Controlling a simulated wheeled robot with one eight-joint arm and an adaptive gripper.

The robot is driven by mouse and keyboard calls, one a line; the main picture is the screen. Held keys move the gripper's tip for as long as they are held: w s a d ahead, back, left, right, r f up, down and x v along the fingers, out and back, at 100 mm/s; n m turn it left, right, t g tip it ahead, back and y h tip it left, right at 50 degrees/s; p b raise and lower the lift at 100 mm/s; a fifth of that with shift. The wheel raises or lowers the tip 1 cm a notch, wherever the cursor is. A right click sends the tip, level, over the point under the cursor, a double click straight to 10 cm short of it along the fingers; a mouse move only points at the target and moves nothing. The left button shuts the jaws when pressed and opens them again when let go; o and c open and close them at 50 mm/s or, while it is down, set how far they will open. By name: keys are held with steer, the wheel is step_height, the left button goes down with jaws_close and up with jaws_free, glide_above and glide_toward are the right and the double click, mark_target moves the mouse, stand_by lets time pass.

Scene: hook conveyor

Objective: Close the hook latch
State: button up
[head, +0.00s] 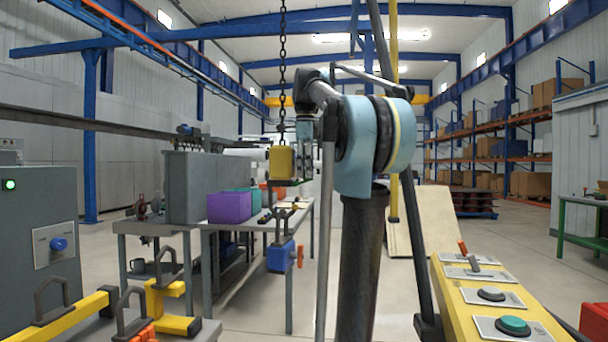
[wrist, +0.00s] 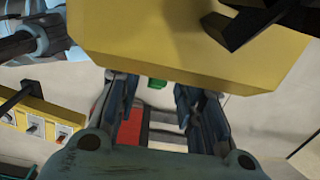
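A yellow hook block (head: 281,160) hangs from a dark chain (head: 283,60) in the middle of the head view. In the wrist view the block's yellow body (wrist: 190,45) fills the top, very close to my gripper. A black part (wrist: 250,25) crosses its upper right; I cannot tell if this is the latch.
A blue piece (head: 281,257) with an orange knob is below the block. A table (head: 290,232) with purple (head: 230,207) and teal bins stands left. Yellow pieces with dark handles are front left. A yellow control panel (head: 495,300) is front right. The floor between is partly free.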

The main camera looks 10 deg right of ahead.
steer(key=shift+f, duration=0.2)
jaws_close()
